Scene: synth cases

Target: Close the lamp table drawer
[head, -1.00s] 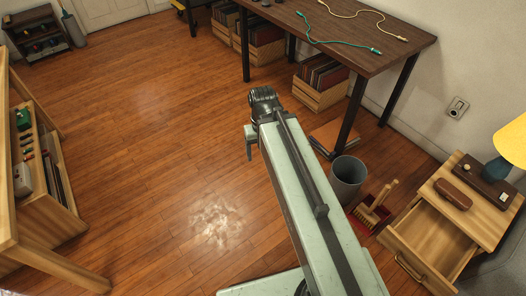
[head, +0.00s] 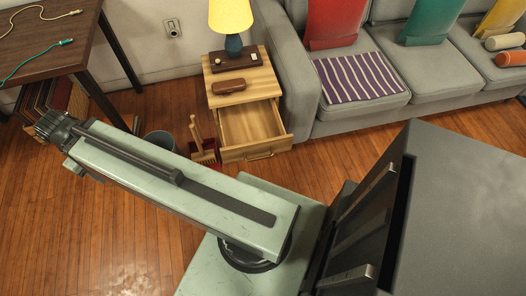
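The lamp table (head: 262,80) is a light wooden cabinet against the wall, left of the sofa. Its drawer (head: 256,150) is pulled out toward me and looks empty inside. A dark handle (head: 259,156) is on the drawer's front. A lamp (head: 231,20) with a yellow shade and a brown case (head: 228,86) stand on the table top. My gripper (head: 70,168) is at the far left end of my pale green arm, well away from the drawer. Its fingers are too small and hidden to tell if they are open.
A grey bin (head: 159,141) and a red dustpan with a brush (head: 204,152) stand left of the drawer. The dark desk (head: 40,40) is at the left. The grey sofa (head: 290,75) borders the table on the right. Floor in front of the drawer is partly hidden by my arm.

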